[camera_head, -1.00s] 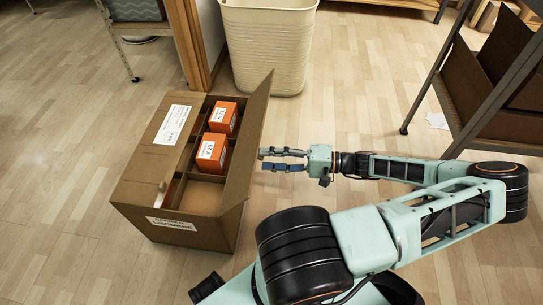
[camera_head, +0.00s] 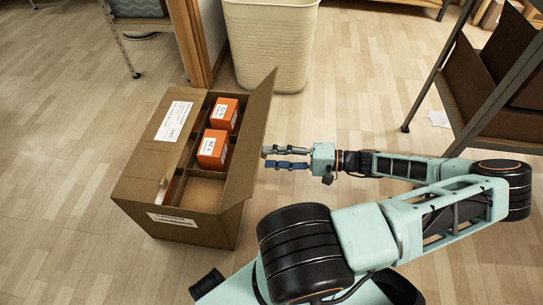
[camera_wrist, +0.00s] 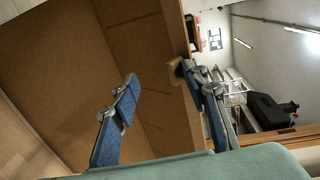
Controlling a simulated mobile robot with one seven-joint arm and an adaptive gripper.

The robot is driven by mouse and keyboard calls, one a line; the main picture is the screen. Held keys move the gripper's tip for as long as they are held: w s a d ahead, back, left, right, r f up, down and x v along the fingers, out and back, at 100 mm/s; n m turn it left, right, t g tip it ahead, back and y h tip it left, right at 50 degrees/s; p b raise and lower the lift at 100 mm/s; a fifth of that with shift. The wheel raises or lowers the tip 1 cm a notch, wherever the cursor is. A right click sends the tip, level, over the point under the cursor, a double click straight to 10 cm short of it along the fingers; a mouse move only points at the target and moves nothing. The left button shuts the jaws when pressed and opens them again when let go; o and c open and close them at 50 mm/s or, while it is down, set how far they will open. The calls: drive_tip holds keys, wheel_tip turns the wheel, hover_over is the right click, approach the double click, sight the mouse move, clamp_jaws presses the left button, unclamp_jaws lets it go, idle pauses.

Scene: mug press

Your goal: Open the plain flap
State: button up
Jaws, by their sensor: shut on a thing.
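A brown cardboard box (camera_head: 180,228) stands on the floor at the left in the head view. Its plain flap (camera_head: 247,140) is raised on the right side and stands steeply, leaning a little right. The other flap (camera_head: 150,155), with a white label, lies flat over the left half. My gripper (camera_head: 264,157) is at the outer side of the plain flap, fingertips at its edge. In the wrist view a brown cardboard panel (camera_wrist: 80,70) fills the left, and a small tan tab (camera_wrist: 175,70) lies between my fingers (camera_wrist: 163,88). The exact contact is partly hidden.
Two orange boxes (camera_head: 222,114) (camera_head: 212,148) sit in the box's open compartments; the front compartment (camera_head: 203,193) looks empty. A cream bin (camera_head: 270,45) stands behind. A metal rack (camera_head: 440,75) with cardboard boxes is at the right.

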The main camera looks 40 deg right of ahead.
drive_tip(key=v, duration=1.1)
drive_tip(key=shift+s+d, duration=0.2)
